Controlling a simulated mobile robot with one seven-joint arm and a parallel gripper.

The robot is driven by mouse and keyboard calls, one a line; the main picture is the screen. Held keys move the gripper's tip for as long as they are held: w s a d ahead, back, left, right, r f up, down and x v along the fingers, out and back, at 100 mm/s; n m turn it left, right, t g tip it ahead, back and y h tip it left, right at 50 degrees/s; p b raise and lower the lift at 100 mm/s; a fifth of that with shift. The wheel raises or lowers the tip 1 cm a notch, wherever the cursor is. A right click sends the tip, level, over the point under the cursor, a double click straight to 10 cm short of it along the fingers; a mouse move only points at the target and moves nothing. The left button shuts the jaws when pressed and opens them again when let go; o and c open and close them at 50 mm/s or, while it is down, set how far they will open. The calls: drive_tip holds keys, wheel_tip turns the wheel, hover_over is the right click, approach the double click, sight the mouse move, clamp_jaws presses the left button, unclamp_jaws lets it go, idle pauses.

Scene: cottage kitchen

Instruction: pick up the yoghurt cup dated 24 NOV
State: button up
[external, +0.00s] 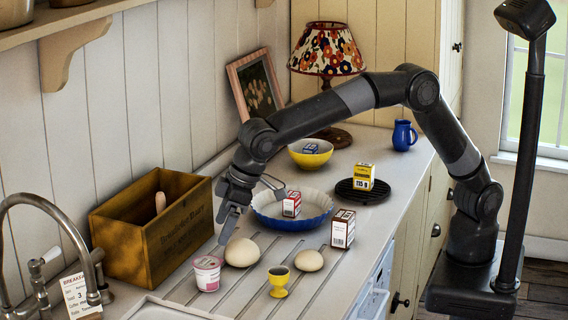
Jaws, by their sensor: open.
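A small pink and white cup (207,273), which looks like a yoghurt cup, stands upright on the counter's grooved area at the lower middle. Its printing is too small to read, so I cannot tell its date. I see no other such cup. My gripper (228,228) is open and empty, pointing down above and behind the cup, near the right end of the wooden box. It is apart from the cup.
A round pale item (242,252) sits right of the cup, with a yellow egg cup (279,282) nearby. The wooden box (150,240) stands to the left, the blue dish (292,222) behind. A tap (50,205) rises at the left. A brown-white box (343,229) stands right.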

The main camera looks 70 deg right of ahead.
sight(208, 262)
drive_tip(key=x, duration=1.1)
drive_tip(key=shift+c, duration=0.4)
drive_tip(key=c, duration=1)
drive_tip(key=shift+r, duration=0.15)
